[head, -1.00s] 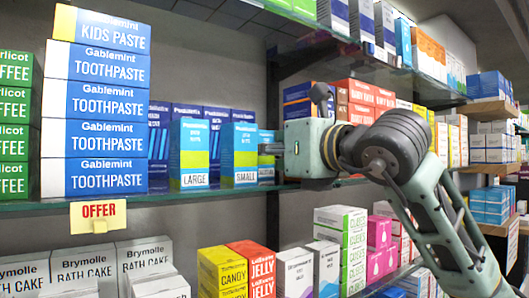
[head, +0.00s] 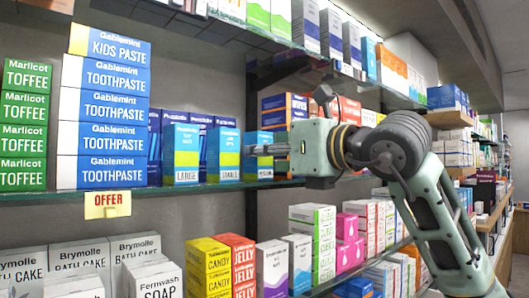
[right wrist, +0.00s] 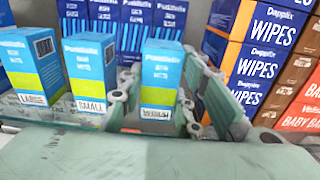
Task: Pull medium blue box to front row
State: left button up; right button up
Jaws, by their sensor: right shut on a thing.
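The medium blue box (right wrist: 161,72), blue with a yellow-green band and a MEDIUM label, stands upright between my right gripper's fingers (right wrist: 157,98) in the right wrist view. In the head view this box (head: 258,140) is partly hidden by my right gripper (head: 258,150), which comes in from the right and is shut on it. To its left stand the small box (head: 229,150) and the large box (head: 187,150); they also show in the right wrist view, small (right wrist: 90,68) and large (right wrist: 32,62). A gap separates the medium box from the small one. My left gripper is out of view.
Dark blue boxes (right wrist: 106,15) stand behind the row. Orange and blue wipes boxes (right wrist: 265,70) are close on the gripper's right. Toothpaste boxes (head: 112,108) are stacked left of the large box. Another glass shelf (head: 285,45) runs above.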

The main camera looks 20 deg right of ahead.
jog(key=o, duration=1.3)
jog(key=shift+c, duration=0.2)
jog(key=shift+s+d, duration=0.1)
jog(key=shift+s, duration=0.05)
jog(key=v, duration=1.1)
jog(key=shift+s, duration=0.35)
jog(key=shift+d, duration=0.15)
